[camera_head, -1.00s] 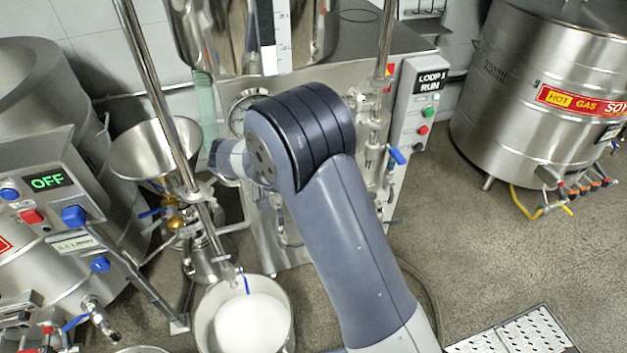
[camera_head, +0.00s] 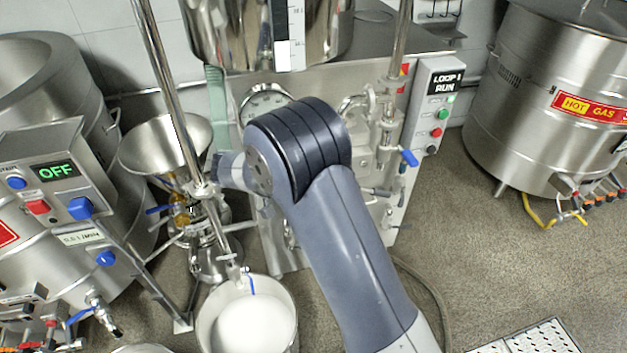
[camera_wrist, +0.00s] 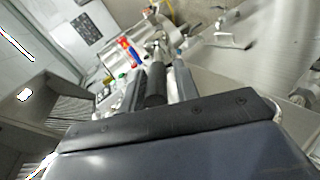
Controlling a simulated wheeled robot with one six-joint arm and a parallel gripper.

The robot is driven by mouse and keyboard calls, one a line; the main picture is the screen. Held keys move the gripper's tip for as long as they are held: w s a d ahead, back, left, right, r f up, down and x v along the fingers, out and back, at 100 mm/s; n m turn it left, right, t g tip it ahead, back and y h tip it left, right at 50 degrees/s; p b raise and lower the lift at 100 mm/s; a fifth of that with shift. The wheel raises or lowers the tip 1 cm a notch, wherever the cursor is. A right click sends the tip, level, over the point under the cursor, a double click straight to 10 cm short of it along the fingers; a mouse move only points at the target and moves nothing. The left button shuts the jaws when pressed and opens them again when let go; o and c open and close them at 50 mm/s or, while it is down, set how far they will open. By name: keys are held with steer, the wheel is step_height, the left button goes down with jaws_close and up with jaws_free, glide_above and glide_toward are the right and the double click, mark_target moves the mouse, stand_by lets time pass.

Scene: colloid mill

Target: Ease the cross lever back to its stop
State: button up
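In the camera_head view my arm crosses the middle and hides my gripper's fingertips. The colloid mill with its steel funnel (camera_head: 168,143) stands left of my arm's bend, with blue-handled valves below. I cannot pick out the cross lever with certainty in this view. In the camera_wrist view my gripper (camera_wrist: 160,82) points away from the camera, its two grey fingers apart. A dark cylinder (camera_wrist: 154,85) shows between them. It may be a lever grip; I cannot tell whether the fingers touch it.
A control box reading OFF (camera_head: 53,172) is at left. A white-filled bucket (camera_head: 250,322) stands on the floor below the funnel. A steel cabinet with a LOOP 1 RUN box (camera_head: 447,85) is behind my arm.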

steer(key=shift+o, duration=1)
steer(key=shift+r, duration=0.1)
step_height(320, 180, up, 10)
